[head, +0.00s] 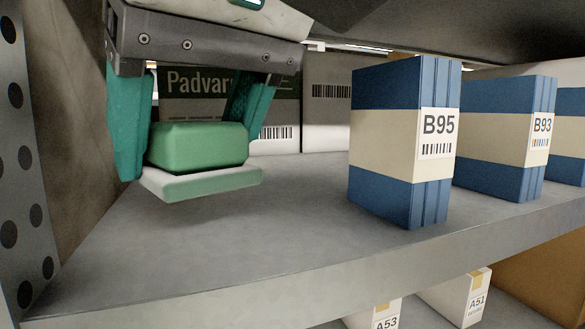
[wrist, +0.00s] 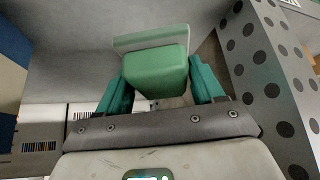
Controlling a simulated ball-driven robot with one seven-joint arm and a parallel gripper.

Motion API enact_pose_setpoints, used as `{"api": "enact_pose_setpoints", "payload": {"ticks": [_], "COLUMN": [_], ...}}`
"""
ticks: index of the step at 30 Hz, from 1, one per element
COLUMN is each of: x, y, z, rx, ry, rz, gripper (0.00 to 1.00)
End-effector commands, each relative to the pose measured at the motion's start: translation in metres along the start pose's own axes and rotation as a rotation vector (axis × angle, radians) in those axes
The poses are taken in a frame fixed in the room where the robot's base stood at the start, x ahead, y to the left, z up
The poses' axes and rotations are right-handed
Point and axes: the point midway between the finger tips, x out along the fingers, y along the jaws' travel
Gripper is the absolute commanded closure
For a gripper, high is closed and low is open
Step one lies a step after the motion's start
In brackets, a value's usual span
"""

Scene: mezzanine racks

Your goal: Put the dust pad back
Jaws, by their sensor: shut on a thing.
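The dust pad (head: 197,145) is a green block on a pale, flat base. My gripper (head: 190,140) comes down from above, with a teal finger on each side of the green block, and is shut on it. The pad is at the left of the shelf (head: 290,215), with its pale base facing down and slightly tilted in the picture. A soft shadow lies under it, and it appears a little above the shelf surface. In the wrist view the pad (wrist: 156,75) sits between both fingers, its pale base at the far side.
A blue and cream box marked B95 (head: 385,140) stands to the right, with box B93 (head: 500,135) beyond it. A "Padvar..." carton (head: 190,105) stands behind the gripper. A perforated upright (head: 20,160) is at the left. The shelf's front middle is clear.

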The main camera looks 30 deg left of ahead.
Motion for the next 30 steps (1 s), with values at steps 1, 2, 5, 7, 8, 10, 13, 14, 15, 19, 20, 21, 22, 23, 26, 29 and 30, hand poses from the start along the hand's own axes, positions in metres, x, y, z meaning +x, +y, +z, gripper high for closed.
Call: {"api": "enact_pose_setpoints", "payload": {"ticks": [1,2,5,7,8,10,13,14,15,19,20,21,22,23,26,29,30], "x": [0.004,0.006,0.012,0.017,0.019,0.028,0.041,0.044,0.047,0.049,0.049,0.049,0.049,0.049,0.051,0.051,0.051], "y": [0.0,0.0,0.0,0.0,-0.001,0.0,0.0,0.0,0.0,-0.001,-0.001,-0.001,-0.001,-0.001,-0.001,-0.001,-0.001], "z": [-0.001,-0.002,-0.002,-0.002,-0.003,-0.001,0.008,0.01,0.012,0.013,0.013,0.013,0.013,0.013,0.015,0.015,0.015], "rx": [0.0,0.0,0.0,0.0,0.0,0.0,-0.001,-0.001,0.0,0.0,0.0,0.0,0.0,0.0,0.0,0.0,0.0], "ry": [0.0,0.001,0.0,0.0,0.0,-0.001,-0.001,-0.001,0.001,0.002,0.002,0.002,0.002,0.002,0.001,0.001,0.001], "rz": [0.001,0.001,0.001,0.0,0.0,0.001,0.001,0.002,0.001,0.0,0.001,0.001,0.001,0.001,0.0,0.0,0.0], "gripper": [0.66,0.66,0.66,0.66,0.66,0.66,0.66,0.66,0.66,0.66,0.66,0.66,0.66,0.66,0.66,0.25,0.21]}}
